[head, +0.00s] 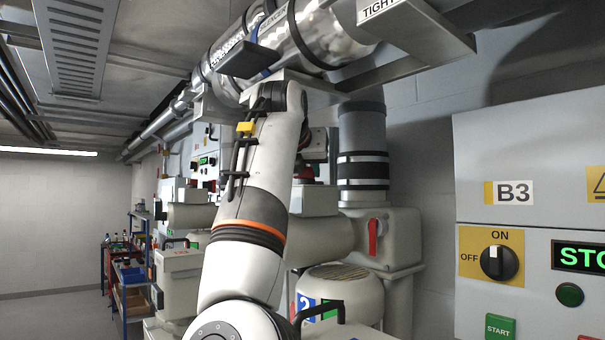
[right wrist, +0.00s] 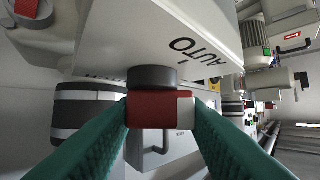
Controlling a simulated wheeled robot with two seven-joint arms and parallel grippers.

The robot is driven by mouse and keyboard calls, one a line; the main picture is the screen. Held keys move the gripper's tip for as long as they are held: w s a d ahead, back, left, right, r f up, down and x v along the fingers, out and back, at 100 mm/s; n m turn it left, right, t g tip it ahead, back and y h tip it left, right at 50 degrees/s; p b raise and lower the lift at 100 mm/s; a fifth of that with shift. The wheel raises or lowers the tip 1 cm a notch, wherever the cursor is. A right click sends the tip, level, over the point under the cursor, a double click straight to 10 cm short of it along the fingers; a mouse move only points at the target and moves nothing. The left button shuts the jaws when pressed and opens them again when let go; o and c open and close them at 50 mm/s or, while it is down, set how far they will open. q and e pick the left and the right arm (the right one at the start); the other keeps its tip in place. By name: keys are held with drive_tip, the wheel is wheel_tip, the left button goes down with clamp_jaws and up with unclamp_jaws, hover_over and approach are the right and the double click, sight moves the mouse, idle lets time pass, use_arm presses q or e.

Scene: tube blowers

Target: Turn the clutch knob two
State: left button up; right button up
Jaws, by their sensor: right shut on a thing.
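The clutch knob (right wrist: 160,110) shows in the right wrist view as a red block with a white end on a round black base. It sits on the face of a pale box (right wrist: 160,35) lettered "AUTO"; another word is partly hidden. The white end points right in that view. My right gripper (right wrist: 163,112) has its two green fingers closed on the sides of the knob. In the head view my right arm reaches up through the middle, and its gripper is mostly hidden behind the wrist. My left gripper is not in view.
A shiny overhead pipe (head: 310,35) and bracket (head: 425,45) are close to my right wrist. A motor (head: 342,290) with a blue "2" sign (head: 305,304) stands below. A housing with a red handle (head: 373,236) and cabinet B3 (head: 540,135) are at right.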

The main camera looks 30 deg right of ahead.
drive_tip(key=shift+s+f+n+t+y+b, duration=0.15)
drive_tip(key=shift+n+t+y+b, duration=0.55)
drive_tip(key=shift+n+y, duration=0.1)
drive_tip(key=n+y, duration=0.1)
drive_tip(key=n+t+y+b, duration=0.1)
drive_tip(key=shift+s+d+n+t+y, duration=0.1)
drive_tip(key=shift+d+n+t+y, duration=0.05)
drive_tip(key=shift+n+t+y, duration=0.2)
drive_tip(key=n+y+b, duration=0.1)
drive_tip(key=n+y, duration=0.1)
drive_tip(key=y, duration=0.1)
drive_tip(key=shift+s+d+n+t, duration=0.1)
drive_tip(key=shift+n+t, duration=0.15)
drive_tip(key=shift+t, duration=0.1)
drive_tip(key=shift+d+n+y, duration=0.1)
drive_tip(key=shift+n+y, duration=1.3)
drive_tip(key=shift+y, duration=0.15)
drive_tip(key=o, duration=1)
